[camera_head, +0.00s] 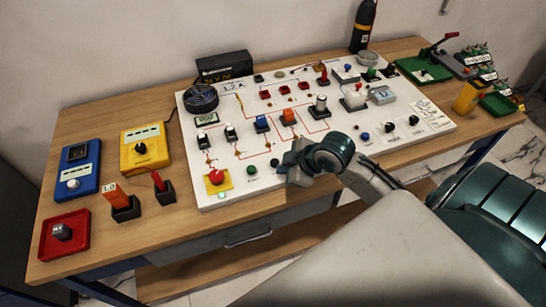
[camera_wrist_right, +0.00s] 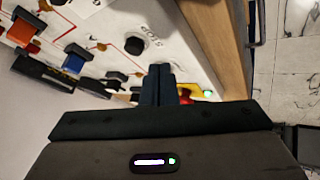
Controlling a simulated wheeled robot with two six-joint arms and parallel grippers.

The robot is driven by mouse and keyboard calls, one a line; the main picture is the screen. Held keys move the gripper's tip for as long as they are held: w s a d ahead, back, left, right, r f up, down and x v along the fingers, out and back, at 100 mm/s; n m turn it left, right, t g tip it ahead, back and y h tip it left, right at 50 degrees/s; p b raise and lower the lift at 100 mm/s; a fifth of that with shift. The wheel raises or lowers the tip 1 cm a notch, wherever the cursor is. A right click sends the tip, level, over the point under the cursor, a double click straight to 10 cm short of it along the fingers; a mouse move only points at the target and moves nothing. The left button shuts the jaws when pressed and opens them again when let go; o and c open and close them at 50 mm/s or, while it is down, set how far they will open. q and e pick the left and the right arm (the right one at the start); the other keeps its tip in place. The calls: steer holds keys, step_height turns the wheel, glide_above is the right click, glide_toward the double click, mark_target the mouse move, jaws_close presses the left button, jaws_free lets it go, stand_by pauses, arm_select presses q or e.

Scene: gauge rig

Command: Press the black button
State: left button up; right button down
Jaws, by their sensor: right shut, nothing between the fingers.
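The black button (camera_head: 274,162) is a small round dark knob on the white panel, near the panel's front edge. In the right wrist view it also shows as a black round button (camera_wrist_right: 135,45) beside the printed word STOP. My right gripper (camera_head: 284,169) is just to the right of it in the head view, over the panel's front part. In the right wrist view the fingers (camera_wrist_right: 160,72) are together and empty, beside the button in the picture. I cannot tell their height above the panel. My left gripper is not in view.
A green button (camera_head: 252,170) and a red mushroom button (camera_head: 216,177) on yellow stand left of the black one. Blue (camera_head: 262,123) and orange (camera_head: 288,117) switches stand behind. The white panel (camera_head: 355,135) lies on a wooden table (camera_head: 95,117).

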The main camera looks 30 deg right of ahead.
steer(key=w+d+r+n+t+y, duration=0.1)
steer(key=w+r+n, duration=0.3)
steer(key=r, duration=0.4)
steer(key=shift+w+d+r+y, duration=0.15)
steer(key=shift+w+d+y, duration=0.15)
steer(key=shift+w+d, duration=0.35)
steer(key=shift+w+a, duration=0.1)
steer(key=shift+a, duration=0.05)
steer(key=b, duration=0.7)
glide_above(278, 163)
step_height(278, 163, down, 8)
steer(key=shift+r, duration=0.25)
steer(key=shift+f, duration=0.7)
